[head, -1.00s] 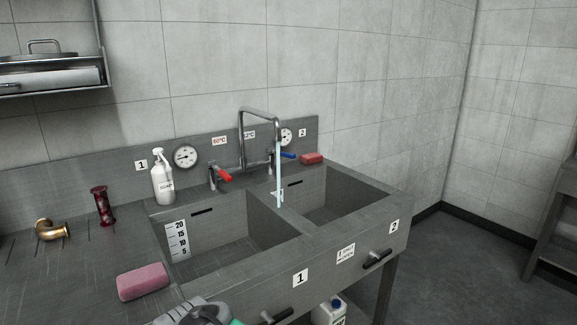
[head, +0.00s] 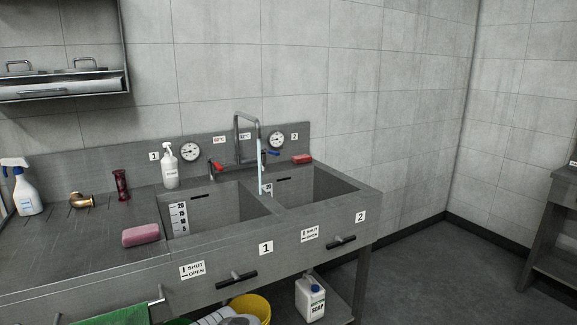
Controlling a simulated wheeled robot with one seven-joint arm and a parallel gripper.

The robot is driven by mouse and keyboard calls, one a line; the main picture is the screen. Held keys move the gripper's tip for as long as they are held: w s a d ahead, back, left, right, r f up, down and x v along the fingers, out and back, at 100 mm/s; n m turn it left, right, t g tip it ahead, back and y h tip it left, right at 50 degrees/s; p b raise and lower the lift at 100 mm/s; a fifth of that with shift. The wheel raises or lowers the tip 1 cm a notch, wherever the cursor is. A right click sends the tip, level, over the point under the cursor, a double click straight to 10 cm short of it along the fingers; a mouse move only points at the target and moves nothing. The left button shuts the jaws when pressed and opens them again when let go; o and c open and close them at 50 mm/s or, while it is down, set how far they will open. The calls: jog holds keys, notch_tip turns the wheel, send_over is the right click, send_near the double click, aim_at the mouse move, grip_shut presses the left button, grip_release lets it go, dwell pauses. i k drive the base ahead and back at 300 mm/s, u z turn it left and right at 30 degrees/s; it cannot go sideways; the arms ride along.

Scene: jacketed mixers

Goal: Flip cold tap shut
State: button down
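The cold tap's blue lever (head: 272,153) is on the right of the swivel spout (head: 245,118), at the back of the double sink. The hot tap's red lever (head: 216,166) is on the left of the spout. A pale stream of water (head: 260,168) runs down from the spout near the divider between the two basins. The exact angle of the blue lever is too small to tell. My gripper is not in view.
Basin 1 (head: 235,205) and basin 2 (head: 312,184) have black handles along the front. Open floor (head: 430,270) lies right.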

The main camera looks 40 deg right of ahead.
aim_at(270, 152)
jog(key=z, duration=1.1)
jog(key=i, duration=0.2)
jog(key=u, duration=0.05)
